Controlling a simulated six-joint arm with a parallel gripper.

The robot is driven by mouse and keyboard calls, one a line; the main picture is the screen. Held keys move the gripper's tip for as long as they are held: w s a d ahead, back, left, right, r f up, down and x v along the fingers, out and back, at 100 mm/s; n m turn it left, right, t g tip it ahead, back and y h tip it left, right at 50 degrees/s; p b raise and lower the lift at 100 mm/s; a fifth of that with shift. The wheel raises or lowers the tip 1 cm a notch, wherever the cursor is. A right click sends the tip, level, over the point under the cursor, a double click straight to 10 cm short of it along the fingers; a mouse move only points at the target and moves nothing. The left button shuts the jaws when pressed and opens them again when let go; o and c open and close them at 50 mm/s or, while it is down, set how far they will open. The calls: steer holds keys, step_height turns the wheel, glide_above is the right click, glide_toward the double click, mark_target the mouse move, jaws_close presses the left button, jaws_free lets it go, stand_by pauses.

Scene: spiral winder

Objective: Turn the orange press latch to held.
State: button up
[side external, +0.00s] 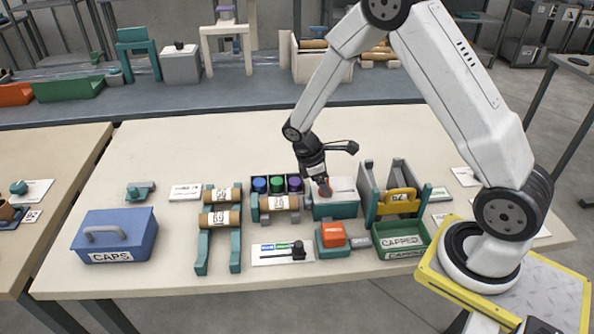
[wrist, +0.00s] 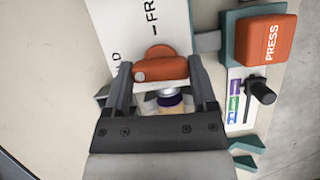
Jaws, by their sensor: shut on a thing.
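The orange press latch (wrist: 160,68) is a rounded knob-like handle on a white plate (wrist: 140,25) in the wrist view. It also shows small in the side view (side external: 326,189), on top of a teal box. My gripper (wrist: 160,74) has its two dark fingers on either side of the handle, shut on it. In the side view my gripper (side external: 322,180) reaches down to the latch from above. The plate lettering is partly hidden; "-FR" and a "D" can be read. Which mark the latch points at cannot be told.
An orange block marked PRESS (side external: 333,234) stands just in front of the teal box. A teal rack with a yellow part (side external: 399,201) and a green CAPPED tray (side external: 403,240) are to the right. A bin of coloured caps (side external: 276,184) is close on the left.

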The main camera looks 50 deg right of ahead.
steer(key=shift+n+h, duration=0.3)
steer(key=shift+n, duration=0.2)
steer(key=o, duration=1.2)
steer(key=shift+c, duration=0.2)
steer(key=v, duration=0.7)
steer(key=shift+r, duration=0.4)
steer(key=shift+a, duration=0.1)
